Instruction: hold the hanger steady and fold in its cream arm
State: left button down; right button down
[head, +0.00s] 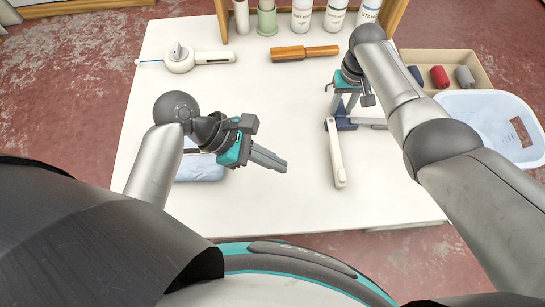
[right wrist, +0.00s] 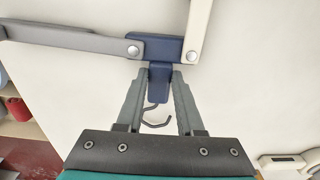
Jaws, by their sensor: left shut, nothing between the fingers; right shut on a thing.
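The folding hanger lies on the white table with its navy hub (head: 346,123) under my right gripper (head: 343,112). Its cream arm (head: 336,158) points toward me in the head view, and its grey arm (head: 376,122) runs to the right, partly hidden behind my right arm. In the right wrist view, my right gripper (right wrist: 160,78) is shut on the tab of the navy hub (right wrist: 164,50), with the hook (right wrist: 155,117) between the fingers. The cream arm (right wrist: 201,25) and grey arm (right wrist: 70,38) spread from the hub. My left gripper (head: 284,165) is shut and empty, left of the cream arm and apart from it.
A light blue object (head: 200,170) lies partly hidden under my left arm. The front middle is clear.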

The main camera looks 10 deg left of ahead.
pick_arm(q)
jog(key=shift+s+a+r, duration=0.15)
jog(key=shift+a+r, duration=0.1)
jog(key=shift+r, duration=0.05)
pick_arm(e)
jog(key=shift+c, duration=2.3)
grip_release()
